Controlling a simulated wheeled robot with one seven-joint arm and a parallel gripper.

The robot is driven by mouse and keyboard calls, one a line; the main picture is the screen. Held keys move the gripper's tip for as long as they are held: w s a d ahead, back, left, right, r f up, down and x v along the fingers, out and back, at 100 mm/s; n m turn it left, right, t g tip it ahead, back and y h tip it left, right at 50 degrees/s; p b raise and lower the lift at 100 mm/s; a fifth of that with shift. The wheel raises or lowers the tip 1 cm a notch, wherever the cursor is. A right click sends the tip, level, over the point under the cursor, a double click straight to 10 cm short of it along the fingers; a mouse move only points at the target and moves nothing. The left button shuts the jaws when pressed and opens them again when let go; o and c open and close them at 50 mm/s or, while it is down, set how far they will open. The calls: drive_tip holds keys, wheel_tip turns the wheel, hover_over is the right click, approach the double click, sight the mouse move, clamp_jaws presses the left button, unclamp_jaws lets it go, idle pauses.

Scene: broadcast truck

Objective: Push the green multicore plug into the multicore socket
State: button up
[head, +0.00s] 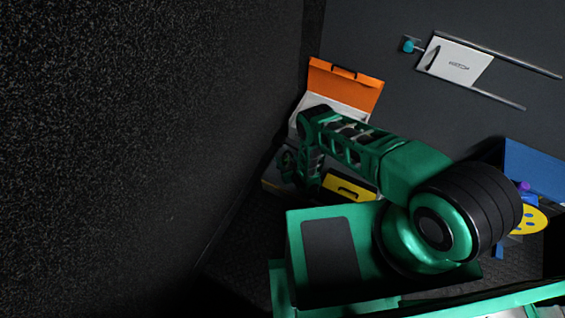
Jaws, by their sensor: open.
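My green and black arm reaches from the lower right up and left, then bends down at its far end. My gripper (287,166) is small and dark there, in front of the open orange-lidded case; its fingers are hard to make out. I see nothing clearly held in it. I cannot pick out the green multicore plug or the multicore socket in the head view. The arm hides part of the work area, and the far left is in deep shadow.
An open case with an orange lid (345,88) stands behind my arm. A yellow item (349,188) lies below it. A white panel (455,58) sits between rails on the grey wall. A blue box (537,168) and a yellow dotted disc (530,220) are at right. A dark speckled wall fills the left.

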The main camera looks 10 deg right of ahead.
drive_tip(key=shift+w+f, duration=0.1)
drive_tip(key=shift+w, duration=0.1)
drive_tip(key=c, duration=1.3)
drive_tip(key=shift+r, duration=0.95)
wheel_tip(320, 180, up, 3)
drive_tip(key=shift+a+f, duration=0.1)
drive_tip(key=shift+f, duration=0.05)
drive_tip(key=s+a+r, duration=0.5)
drive_tip(key=s+r, duration=0.1)
drive_tip(key=s, duration=0.4)
hover_over(284, 155)
drive_tip(key=w+d, duration=0.4)
drive_tip(key=d, duration=0.4)
drive_tip(key=w+d+r, duration=0.5)
drive_tip(key=w, duration=0.3)
drive_tip(key=w+d+r, duration=0.4)
drive_tip(key=w+d, duration=0.1)
drive_tip(key=w, duration=0.2)
drive_tip(key=shift+w+r, duration=0.35)
drive_tip(key=shift+w, duration=0.05)
